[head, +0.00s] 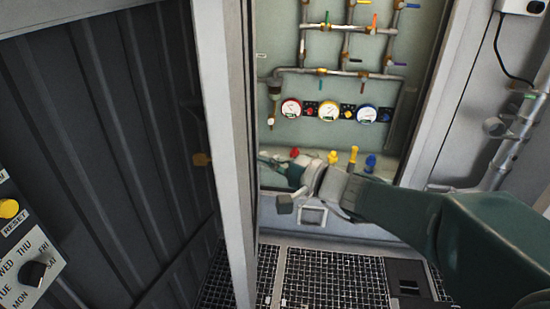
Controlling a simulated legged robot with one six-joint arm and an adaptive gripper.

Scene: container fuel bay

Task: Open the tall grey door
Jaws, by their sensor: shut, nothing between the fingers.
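The tall grey door (222,130) appears as a narrow upright panel left of centre in the head view, seen nearly edge-on. It stands open, with the pale green interior of the bay showing to its right. My arm reaches in from the lower right. My gripper (276,170) is shut and empty, just right of the door's edge and in front of the low row of coloured valves. Its fingertips are small and partly hidden, and I cannot tell whether they touch the door.
Pipes with coloured levers (340,72) and several round gauges (328,112) line the back panel. Black grating (335,278) covers the floor. A dark corrugated wall (95,140) and a control box with a yellow RESET button (9,208) are left. Pipes (515,130) run at right.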

